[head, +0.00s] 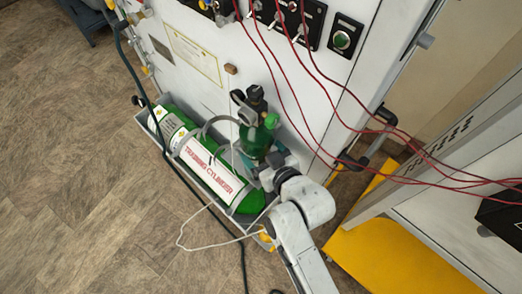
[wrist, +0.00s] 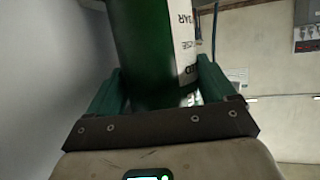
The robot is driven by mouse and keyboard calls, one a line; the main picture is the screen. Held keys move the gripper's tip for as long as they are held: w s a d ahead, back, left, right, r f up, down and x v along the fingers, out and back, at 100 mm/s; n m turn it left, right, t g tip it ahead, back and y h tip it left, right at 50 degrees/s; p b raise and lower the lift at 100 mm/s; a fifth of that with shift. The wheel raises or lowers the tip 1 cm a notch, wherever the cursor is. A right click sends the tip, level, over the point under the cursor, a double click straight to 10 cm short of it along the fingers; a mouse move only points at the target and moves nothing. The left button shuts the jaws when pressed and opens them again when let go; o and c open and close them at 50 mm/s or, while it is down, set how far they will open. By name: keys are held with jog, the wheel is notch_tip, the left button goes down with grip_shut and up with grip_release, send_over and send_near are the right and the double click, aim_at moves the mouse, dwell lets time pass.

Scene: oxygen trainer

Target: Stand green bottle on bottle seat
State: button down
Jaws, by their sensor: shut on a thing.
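The green bottle (head: 256,140), dark green with black fittings on top, is upright or nearly so beside the white panel in the head view. My gripper (head: 270,165) is shut on it from the lower right. In the wrist view the bottle (wrist: 145,45), with a white printed label, stands between the two teal fingers of my gripper (wrist: 160,88). The bottle's underside and whether it touches anything below cannot be told. I cannot make out the bottle seat; the bottle and my arm cover part of the area.
A green and white training cylinder (head: 205,163) lies in a grey tray (head: 153,122) at the panel's foot, below the bottle. Red cables (head: 290,95) hang over the white panel (head: 205,85). A yellow plate (head: 385,240) lies at right. The floor (head: 70,160) is clear at left.

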jog(key=shift+w+r, duration=0.1)
jog(key=shift+r, duration=0.3)
